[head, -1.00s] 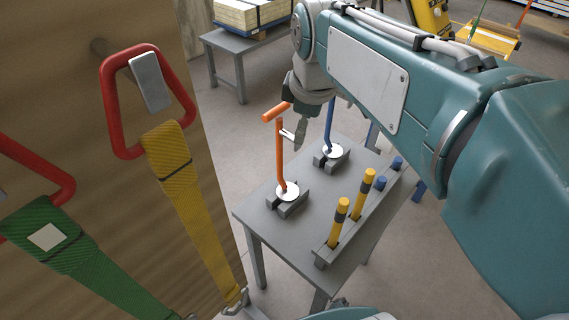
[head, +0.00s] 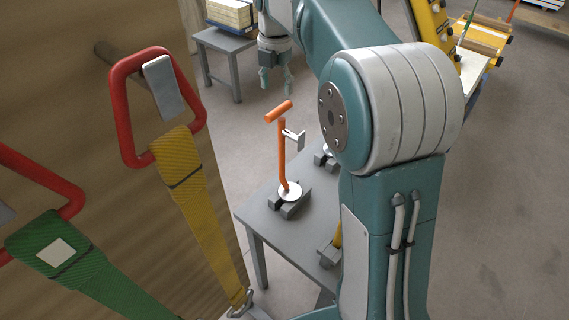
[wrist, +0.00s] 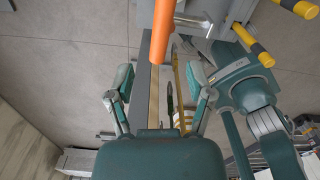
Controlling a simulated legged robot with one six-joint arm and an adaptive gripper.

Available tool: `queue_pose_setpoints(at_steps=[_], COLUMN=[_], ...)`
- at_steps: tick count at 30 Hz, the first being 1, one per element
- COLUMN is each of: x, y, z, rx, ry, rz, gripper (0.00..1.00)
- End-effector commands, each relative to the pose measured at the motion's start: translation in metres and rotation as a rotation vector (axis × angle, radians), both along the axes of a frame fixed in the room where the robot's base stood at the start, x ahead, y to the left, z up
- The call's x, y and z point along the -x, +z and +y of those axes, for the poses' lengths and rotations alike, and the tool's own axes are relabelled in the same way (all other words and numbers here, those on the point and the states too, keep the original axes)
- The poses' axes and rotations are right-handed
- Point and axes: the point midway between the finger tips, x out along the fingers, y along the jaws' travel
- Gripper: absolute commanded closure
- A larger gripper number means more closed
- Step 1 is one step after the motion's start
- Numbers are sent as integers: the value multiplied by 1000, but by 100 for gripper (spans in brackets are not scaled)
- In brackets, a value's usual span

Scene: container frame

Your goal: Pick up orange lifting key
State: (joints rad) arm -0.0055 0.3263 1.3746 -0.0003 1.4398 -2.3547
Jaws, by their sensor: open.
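The orange lifting key (head: 282,152) stands upright in the head view, its round white foot (head: 290,191) on a grey block on the table. It has an orange crossbar handle on top and a pale side piece (head: 299,140) on its shaft. My gripper (head: 276,88) is open, fingers pointing down, above and beyond the handle in the picture, apart from it. In the wrist view, my open gripper (wrist: 160,80) has nothing between its fingers that I can see held. An orange part of the key (wrist: 163,30) shows large at the top, partly in line with the finger gap.
The grey table (head: 258,212) holds the key's block. My arm hides its right part. Yellow-and-black handles (wrist: 250,42) show in the wrist view. A wooden wall with red-ringed straps (head: 190,185) stands at left. Another small table (head: 222,42) is behind.

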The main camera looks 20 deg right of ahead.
Motion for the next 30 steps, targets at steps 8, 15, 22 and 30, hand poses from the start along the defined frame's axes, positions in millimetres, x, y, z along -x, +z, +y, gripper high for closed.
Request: queue_pose_setpoints(at_steps=[8, 15, 22, 30], x=[1, 3, 5, 5], y=[-43, -66, -98, -102], z=[-2, -3, -5, -5], rx=[-1, -1, -1, 0], ry=[-3, -4, -4, -4], rz=[4, 5, 2, 0], gripper=[32, 32, 32, 32])
